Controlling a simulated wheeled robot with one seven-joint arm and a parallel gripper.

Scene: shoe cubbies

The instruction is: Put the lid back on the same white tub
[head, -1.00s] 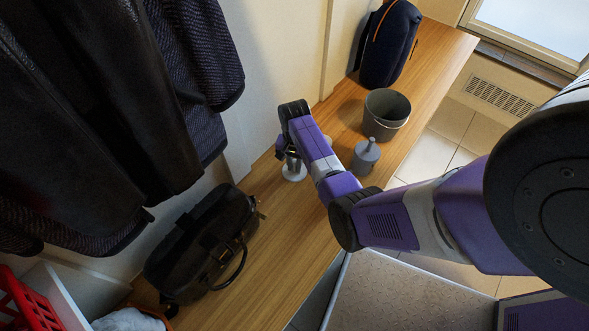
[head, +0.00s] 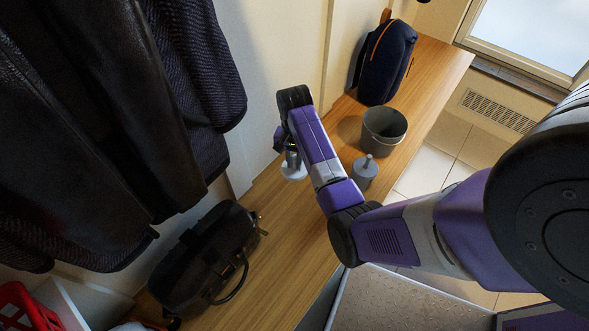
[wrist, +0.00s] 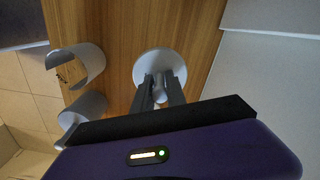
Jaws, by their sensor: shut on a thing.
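My gripper (wrist: 160,92) is shut on the small knob of a round white lid (wrist: 153,62). The pale disc of the lid (head: 292,171) also shows below my gripper (head: 291,152) in the head view, over the wooden bench near the wall. No white tub can be made out in either view. I cannot tell whether anything stands hidden under the lid. A small grey pot with a knobbed top (head: 363,174) stands on the bench to the right of my gripper.
A dark grey bucket (head: 384,132) stands behind the grey pot, and a navy backpack (head: 386,62) farther back. A black handbag (head: 205,260) lies at the front left on the bench (head: 290,235). Dark coats (head: 130,110) hang at the left. Bare bench lies between handbag and gripper.

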